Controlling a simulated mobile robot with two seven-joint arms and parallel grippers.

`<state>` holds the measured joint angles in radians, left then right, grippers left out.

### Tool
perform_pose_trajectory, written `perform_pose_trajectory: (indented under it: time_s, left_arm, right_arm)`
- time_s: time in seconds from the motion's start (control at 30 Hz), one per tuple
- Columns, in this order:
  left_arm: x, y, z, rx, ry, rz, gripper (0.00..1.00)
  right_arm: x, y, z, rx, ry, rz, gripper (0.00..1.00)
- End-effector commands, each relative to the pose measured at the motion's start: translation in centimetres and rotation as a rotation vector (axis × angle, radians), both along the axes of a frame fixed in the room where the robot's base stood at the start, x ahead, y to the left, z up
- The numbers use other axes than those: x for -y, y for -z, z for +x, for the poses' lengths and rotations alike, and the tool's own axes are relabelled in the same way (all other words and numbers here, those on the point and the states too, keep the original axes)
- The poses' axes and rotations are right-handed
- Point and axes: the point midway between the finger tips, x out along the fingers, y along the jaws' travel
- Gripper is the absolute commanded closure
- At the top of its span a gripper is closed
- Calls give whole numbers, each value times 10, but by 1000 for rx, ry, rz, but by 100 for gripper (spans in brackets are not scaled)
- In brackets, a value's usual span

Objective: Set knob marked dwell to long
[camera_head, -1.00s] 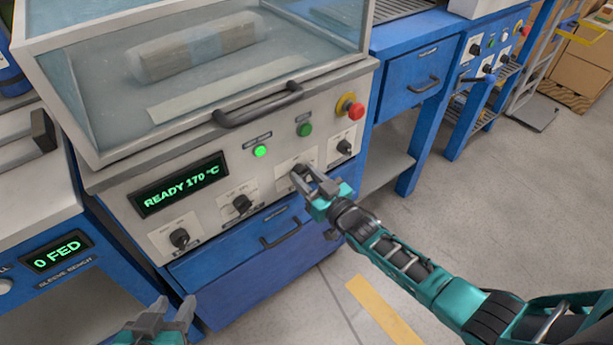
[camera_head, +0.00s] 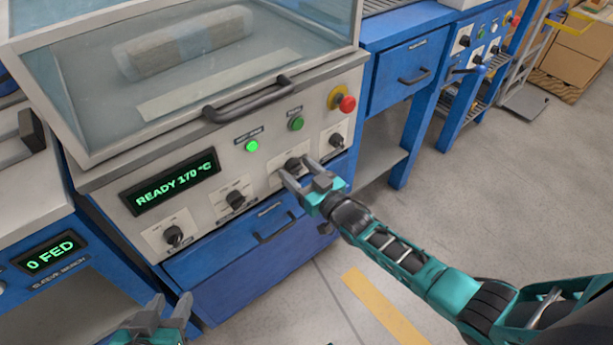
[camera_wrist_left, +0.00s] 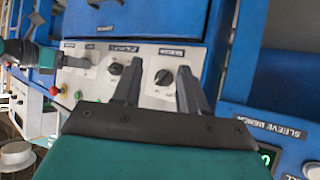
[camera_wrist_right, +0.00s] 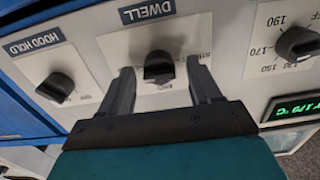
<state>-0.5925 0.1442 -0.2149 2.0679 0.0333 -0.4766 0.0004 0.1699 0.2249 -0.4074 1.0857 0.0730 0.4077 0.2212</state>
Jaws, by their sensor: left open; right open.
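The dwell knob (camera_wrist_right: 158,68) is black, on a white plate under a DWELL label that appears upside down in the right wrist view. In the head view it is the third knob (camera_head: 293,164) from the left on the heater's front panel. My right gripper (camera_head: 296,168) is open, with its fingers on either side of the dwell knob; contact cannot be told. In the right wrist view its fingertips (camera_wrist_right: 158,78) flank the knob. The pointer direction is unclear, and the scale words are partly hidden. My left gripper (camera_head: 168,303) is open and empty, low in front of the panel.
Beside the dwell knob are the hood hold knob (camera_wrist_right: 60,86) and a temperature knob (camera_wrist_right: 298,43). Above are a lit green lamp (camera_head: 252,146), a green button (camera_head: 296,123), a red stop button (camera_head: 347,104) and the hood handle (camera_head: 250,104). The display (camera_head: 170,182) reads READY 170 °C.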

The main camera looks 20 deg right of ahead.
Motion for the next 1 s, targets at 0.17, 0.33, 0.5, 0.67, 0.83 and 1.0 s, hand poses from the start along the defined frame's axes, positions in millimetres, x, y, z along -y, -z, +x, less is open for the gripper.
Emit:
perform_pose_trajectory:
  time_s: [0.17,0.33,0.5,0.67,0.83,1.0]
  left_arm:
    - [-1,-7,-1,-1,1,2,57]
    - [-2,-16,-1,-1,5,7,57]
    - [-3,-21,-1,5,5,12,57]
    - [-6,-17,-3,-2,0,18,57]
    - [-7,-15,-6,-10,-1,20,57]
    - [-8,-15,-7,-10,-3,20,57]
  right_arm:
    - [7,-1,-19,-3,0,-1,37]
    - [20,-1,-54,-5,1,-2,37]
    - [32,0,-88,-4,1,-1,37]
    - [40,0,-109,-2,0,-1,37]
    - [44,0,-119,-1,1,-1,37]
    - [45,0,-120,-1,1,-1,37]
